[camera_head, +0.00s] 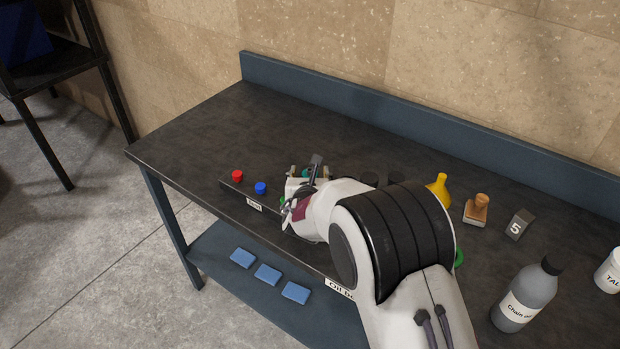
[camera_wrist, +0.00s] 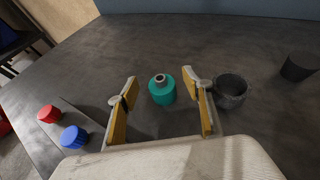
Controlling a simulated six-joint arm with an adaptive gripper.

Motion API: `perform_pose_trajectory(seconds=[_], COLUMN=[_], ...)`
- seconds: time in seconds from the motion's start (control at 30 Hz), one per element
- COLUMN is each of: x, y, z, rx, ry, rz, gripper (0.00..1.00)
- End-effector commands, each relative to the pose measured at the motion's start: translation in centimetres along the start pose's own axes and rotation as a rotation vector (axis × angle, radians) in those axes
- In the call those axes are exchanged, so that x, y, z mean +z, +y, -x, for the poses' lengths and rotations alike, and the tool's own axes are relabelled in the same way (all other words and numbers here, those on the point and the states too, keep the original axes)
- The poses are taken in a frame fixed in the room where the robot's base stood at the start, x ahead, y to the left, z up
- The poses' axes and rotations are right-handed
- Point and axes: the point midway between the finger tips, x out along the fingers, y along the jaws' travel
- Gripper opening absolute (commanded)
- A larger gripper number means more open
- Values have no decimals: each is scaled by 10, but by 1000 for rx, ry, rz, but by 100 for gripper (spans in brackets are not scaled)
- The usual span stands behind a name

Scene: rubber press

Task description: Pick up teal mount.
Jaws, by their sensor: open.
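The teal mount (camera_wrist: 162,91) is a short teal cylinder with a grey, hollow neck on top. It stands upright on the dark table, and in the wrist view it lies between and just beyond my open fingers. My gripper (camera_wrist: 161,101) is open and empty, with yellow-padded fingers to the left and right of the mount. I cannot tell whether either finger touches it. In the head view my gripper (camera_head: 306,172) is low over the table, and only a small bit of teal shows among the fingers; my arm hides the rest.
A dark grey cup (camera_wrist: 231,92) stands close to the right finger. A black cylinder (camera_wrist: 299,66) is farther right. Red (camera_head: 237,175) and blue (camera_head: 260,188) knobs sit left, near the front edge. A yellow funnel (camera_head: 439,188), a stamp (camera_head: 477,209) and a bottle (camera_head: 527,297) stand right.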

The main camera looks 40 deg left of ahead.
Motion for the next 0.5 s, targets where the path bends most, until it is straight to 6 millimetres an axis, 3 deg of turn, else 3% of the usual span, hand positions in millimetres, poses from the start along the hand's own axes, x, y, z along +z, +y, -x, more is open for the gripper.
perform_pose_trajectory(seconds=[0.5], x=[0], y=[0], z=[-8], rx=[0], ry=[0], rz=[0], gripper=[50])
